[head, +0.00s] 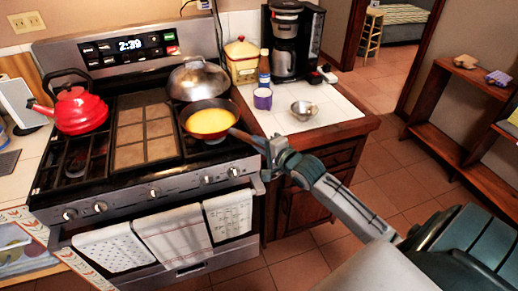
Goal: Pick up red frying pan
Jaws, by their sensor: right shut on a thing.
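The red frying pan (211,122) sits on the front right burner of the stove in the head view. It has a dark rim and something yellow inside. Its handle points toward the lower right. My right gripper (262,140) is at the handle, shut on it, and hides the handle's end. My right arm comes in from the lower right. My left gripper is not in view.
A domed metal lid or wok (199,80) stands right behind the pan. A red kettle (75,106) is on the left burners. The counter right of the stove holds a metal bowl (304,110), a cup (263,99) and a coffee maker (290,45).

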